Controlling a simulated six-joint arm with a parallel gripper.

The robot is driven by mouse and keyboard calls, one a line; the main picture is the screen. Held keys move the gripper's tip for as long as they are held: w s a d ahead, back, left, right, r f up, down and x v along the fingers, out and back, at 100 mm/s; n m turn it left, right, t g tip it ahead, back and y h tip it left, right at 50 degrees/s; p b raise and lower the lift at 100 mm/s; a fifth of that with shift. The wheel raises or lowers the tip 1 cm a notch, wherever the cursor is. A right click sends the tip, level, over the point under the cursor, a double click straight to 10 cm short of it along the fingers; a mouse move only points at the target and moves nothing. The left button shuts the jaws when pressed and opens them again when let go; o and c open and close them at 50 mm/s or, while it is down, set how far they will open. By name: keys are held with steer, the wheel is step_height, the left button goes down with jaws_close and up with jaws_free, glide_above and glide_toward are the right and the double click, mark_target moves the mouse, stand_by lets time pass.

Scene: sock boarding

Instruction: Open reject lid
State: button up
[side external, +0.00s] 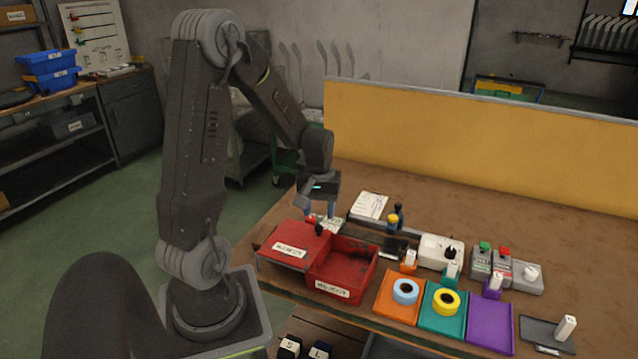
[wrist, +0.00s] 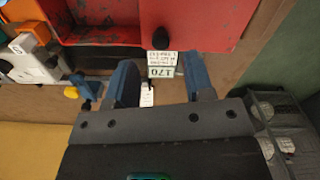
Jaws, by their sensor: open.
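The red reject bin (side external: 343,285) stands on the bench with its right part uncovered, its dark inside in view. Its red lid (side external: 307,239), with a white label, lies over the left part. A dark knob (side external: 319,229) sits at the lid's right back edge; it also shows in the wrist view (wrist: 160,39). My gripper (side external: 320,213) is above and just behind the knob, open and empty. In the wrist view its blue fingers (wrist: 160,77) are spread, with the knob beyond the tips, apart from them. The lid (wrist: 215,22) and open bin inside (wrist: 95,20) also show there.
A printed card (wrist: 163,68) lies on the bench beneath my fingers. Orange (side external: 398,300), teal (side external: 443,310) and purple (side external: 490,322) trays stand right of the bin, with coloured rolls in the first two. A yellow panel (side external: 450,140) closes the bench's back.

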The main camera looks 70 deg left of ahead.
step_height(320, 180, up, 9)
steer(key=shift+r, duration=0.15)
stand_by(0.4)
steer(key=s+d+r+m+t, duration=0.2)
steer(key=d+m, duration=0.2)
steer(key=d, duration=0.3)
steer(key=s+d+r+m+t, duration=0.1)
steer(key=s+d+r+m, duration=0.2)
steer(key=d, duration=0.5)
steer(key=s+d+r+m+t, duration=0.2)
steer(key=d+m, duration=0.2)
steer(key=d, duration=0.3)
steer(key=shift+s+d+r+m+t, duration=0.2)
steer(key=shift+r+m+t, duration=0.1)
steer(key=shift+r, duration=0.1)
